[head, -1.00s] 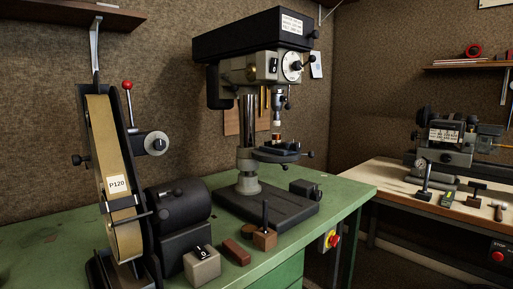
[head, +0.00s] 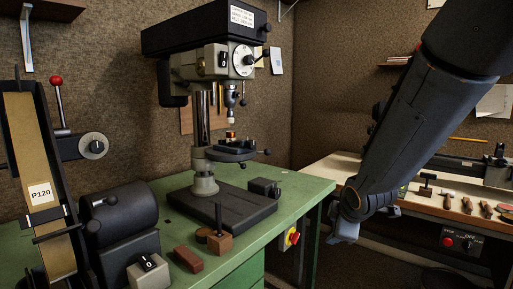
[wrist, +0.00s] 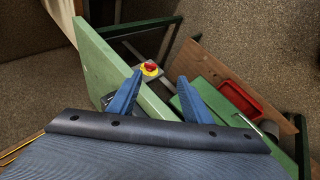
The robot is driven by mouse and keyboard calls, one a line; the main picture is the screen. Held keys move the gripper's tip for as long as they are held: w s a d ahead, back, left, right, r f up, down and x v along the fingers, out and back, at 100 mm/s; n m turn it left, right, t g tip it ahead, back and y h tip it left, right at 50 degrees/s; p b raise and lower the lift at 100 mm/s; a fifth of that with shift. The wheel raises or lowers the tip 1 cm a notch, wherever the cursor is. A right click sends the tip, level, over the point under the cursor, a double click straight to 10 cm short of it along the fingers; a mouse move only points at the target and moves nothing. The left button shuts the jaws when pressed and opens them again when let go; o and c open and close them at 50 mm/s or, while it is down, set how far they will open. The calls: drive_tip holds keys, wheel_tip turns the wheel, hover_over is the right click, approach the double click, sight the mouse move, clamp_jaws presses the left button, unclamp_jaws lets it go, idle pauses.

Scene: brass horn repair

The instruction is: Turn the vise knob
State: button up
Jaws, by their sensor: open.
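A small dark vise (head: 236,143) sits on the round table of the drill press (head: 205,45), with a red and brass-coloured piece at its top. A dark round knob (head: 267,152) on a short rod sticks out to the right at that table's height; I cannot tell if it belongs to the vise or the table. My gripper (head: 345,232) hangs low at the right, past the green bench's right edge and well away from the vise. In the wrist view its two blue fingers (wrist: 158,88) are apart with nothing between them. The vise is not visible there.
The green bench (head: 140,200) holds a belt grinder (head: 35,170) at left, a switch box (head: 148,272) and small brown blocks (head: 187,259). A red and yellow switch (head: 292,237) is on the bench's side. A second bench (head: 325,168) with tools stands at right.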

drive_tip(key=w+a+r+n+t+y, duration=0.3)
drive_tip(key=w+a+r+n, duration=0.1)
drive_tip(key=w+r+n, duration=0.4)
drive_tip(key=n+y, duration=1.1)
drive_tip(key=n, duration=1.1)
approach(253, 145)
drive_tip(key=p+x, duration=0.1)
drive_tip(key=x, duration=0.7)
drive_tip(key=shift+r+p, duration=0.1)
drive_tip(key=shift+p, duration=0.2)
drive_tip(key=shift+w, duration=0.1)
drive_tip(key=shift+d, duration=0.1)
drive_tip(key=shift+d, duration=0.1)
drive_tip(key=c, duration=1.1)
drive_tip(key=shift+o, duration=0.2)
